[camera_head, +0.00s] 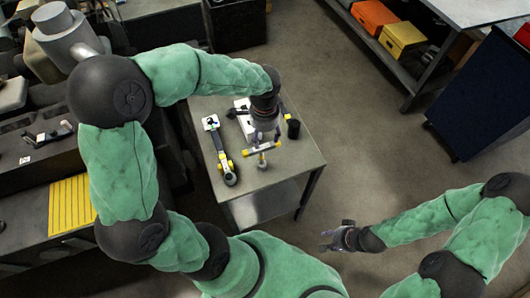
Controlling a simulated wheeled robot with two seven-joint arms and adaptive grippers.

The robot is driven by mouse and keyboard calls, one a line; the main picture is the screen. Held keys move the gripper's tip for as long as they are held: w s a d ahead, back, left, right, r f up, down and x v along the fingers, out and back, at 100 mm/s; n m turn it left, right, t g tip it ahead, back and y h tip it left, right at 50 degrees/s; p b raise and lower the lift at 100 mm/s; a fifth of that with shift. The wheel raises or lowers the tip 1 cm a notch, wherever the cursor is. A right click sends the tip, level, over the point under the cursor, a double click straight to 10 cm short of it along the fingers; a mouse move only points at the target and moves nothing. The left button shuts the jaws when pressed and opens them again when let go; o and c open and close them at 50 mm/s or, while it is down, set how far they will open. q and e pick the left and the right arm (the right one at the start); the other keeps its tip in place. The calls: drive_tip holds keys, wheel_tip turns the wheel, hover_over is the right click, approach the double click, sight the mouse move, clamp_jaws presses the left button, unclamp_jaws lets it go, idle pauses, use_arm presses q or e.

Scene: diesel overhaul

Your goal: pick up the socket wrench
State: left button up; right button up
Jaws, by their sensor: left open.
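A small grey table (295,163) holds several tools. A long black-and-yellow tool (222,157) lies on its left part, with a white tag at its far end. A T-shaped tool with a yellow crossbar (263,151) is near the table's middle. I cannot tell for sure which of the two is the socket wrench. My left gripper (266,138) is open, fingers pointing down, just above the crossbar; I cannot tell whether they touch it. My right gripper (325,241) is open and empty, away from the table at the lower right.
A black cylinder (293,129) stands near the table's right edge. A white item lies partly behind my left gripper. Dark machinery stands at the left with a yellow ribbed panel (72,204). Shelves with an orange box (374,16) and yellow box (402,39) are upper right. The floor between is clear.

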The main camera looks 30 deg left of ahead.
sight(262, 148)
use_arm(q)
wheel_tip(262, 148, down, 3)
drive_tip(key=shift+s+r, duration=0.15)
drive_tip(key=shift+r, duration=0.05)
drive_tip(key=shift+f, duration=0.55)
drive_tip(key=shift+s+a+f+b, duration=0.15)
drive_tip(key=shift+f+b, duration=0.25)
drive_tip(key=shift+f, duration=0.9)
drive_tip(key=shift+s+a+f+b, duration=0.1)
drive_tip(key=shift+f+b, duration=0.25)
drive_tip(key=shift+f, duration=0.9)
clamp_jaws()
